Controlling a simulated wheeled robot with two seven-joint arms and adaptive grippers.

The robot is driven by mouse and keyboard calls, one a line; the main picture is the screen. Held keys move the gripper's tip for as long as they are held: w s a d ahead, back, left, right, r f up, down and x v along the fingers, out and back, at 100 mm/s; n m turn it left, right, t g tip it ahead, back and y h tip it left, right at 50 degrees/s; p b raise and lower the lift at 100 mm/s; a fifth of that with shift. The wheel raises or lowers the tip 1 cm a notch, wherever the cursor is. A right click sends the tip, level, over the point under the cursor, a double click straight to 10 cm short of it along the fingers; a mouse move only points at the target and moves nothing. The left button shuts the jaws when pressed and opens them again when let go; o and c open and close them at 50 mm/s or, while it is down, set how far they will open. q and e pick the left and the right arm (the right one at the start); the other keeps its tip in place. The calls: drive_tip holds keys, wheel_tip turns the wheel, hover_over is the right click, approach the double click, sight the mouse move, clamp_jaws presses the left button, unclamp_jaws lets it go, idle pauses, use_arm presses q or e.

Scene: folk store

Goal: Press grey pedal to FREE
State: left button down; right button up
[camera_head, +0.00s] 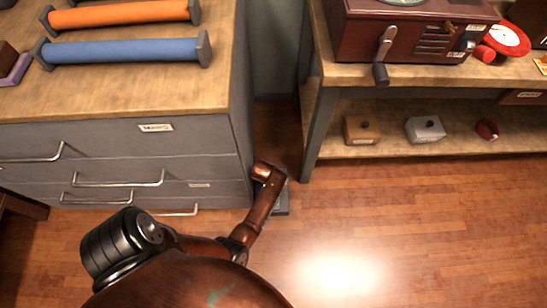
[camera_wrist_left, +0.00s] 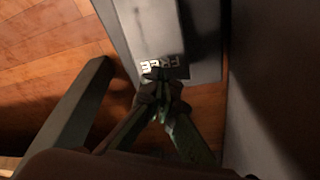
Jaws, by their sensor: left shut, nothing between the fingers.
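The grey pedal (camera_wrist_left: 150,30) lies on the wooden floor, with a white FREE label (camera_wrist_left: 163,64) at its near end in the left wrist view. In the head view only a grey edge of the pedal (camera_head: 283,204) shows beside my arm, between the drawer cabinet and the shelf. My left gripper (camera_wrist_left: 160,78) is shut and empty, its fingertips at the lower edge of the FREE label. I cannot tell whether the tips touch the pedal. In the head view my forearm hides the fingers. My right gripper is in neither view.
The grey drawer cabinet (camera_head: 120,146) stands close on the left. A wooden shelf unit (camera_head: 440,144) stands on the right, its leg near my arm, with small boxes on its lower board. The wooden floor (camera_head: 420,235) at the lower right is clear.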

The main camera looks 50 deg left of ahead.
use_arm(q)
drive_tip(key=shift+f+b, duration=0.5)
drive_tip(key=shift+f, duration=0.65)
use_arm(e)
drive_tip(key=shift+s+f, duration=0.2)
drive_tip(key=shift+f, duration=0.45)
use_arm(q)
drive_tip(key=shift+r, duration=0.1)
drive_tip(key=shift+r+p, duration=0.4)
drive_tip(key=shift+r, duration=0.05)
drive_tip(key=shift+r+p, duration=1.05)
drive_tip(key=shift+r, duration=0.25)
drive_tip(key=shift+r+p, duration=1.5)
drive_tip(key=shift+r, duration=0.25)
drive_tip(key=shift+r+p, duration=0.85)
drive_tip(key=shift+r, duration=0.15)
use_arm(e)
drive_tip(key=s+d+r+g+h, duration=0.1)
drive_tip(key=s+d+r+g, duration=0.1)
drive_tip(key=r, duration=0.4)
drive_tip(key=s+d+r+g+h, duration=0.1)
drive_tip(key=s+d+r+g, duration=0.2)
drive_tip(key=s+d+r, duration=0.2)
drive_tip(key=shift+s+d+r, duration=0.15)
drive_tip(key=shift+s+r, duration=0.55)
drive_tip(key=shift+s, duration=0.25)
